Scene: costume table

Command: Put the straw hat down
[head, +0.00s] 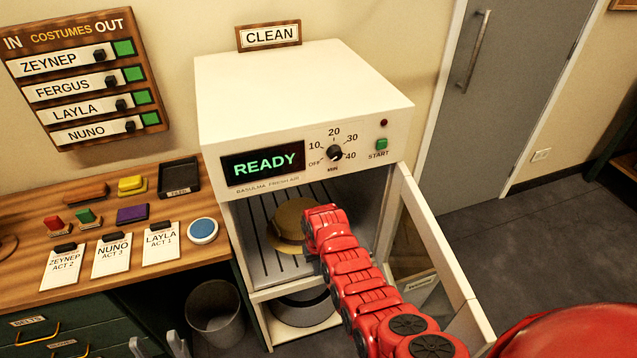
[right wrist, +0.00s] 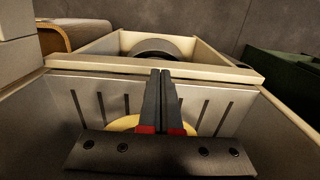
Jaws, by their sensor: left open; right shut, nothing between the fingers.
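The straw hat (head: 288,222) sits on the slatted shelf (head: 262,262) inside the open white cabinet. Its right side is hidden behind my red right arm, which reaches in from the lower right. In the right wrist view, part of the hat's yellow brim (right wrist: 125,123) shows behind my right gripper (right wrist: 161,72). That gripper's dark fingers are shut together with nothing between them. In the head view its fingers are hidden. I cannot tell whether they touch the hat. My left gripper (head: 155,345) is open and empty at the bottom edge, in front of the drawers.
The cabinet's door (head: 440,255) stands open to the right of my arm. The cabinet's display (head: 262,165) reads READY. A grey round hat (head: 303,305) lies in the compartment below. A bin (head: 216,312) stands left of the cabinet. The wooden desk (head: 60,210) holds cards and stamps.

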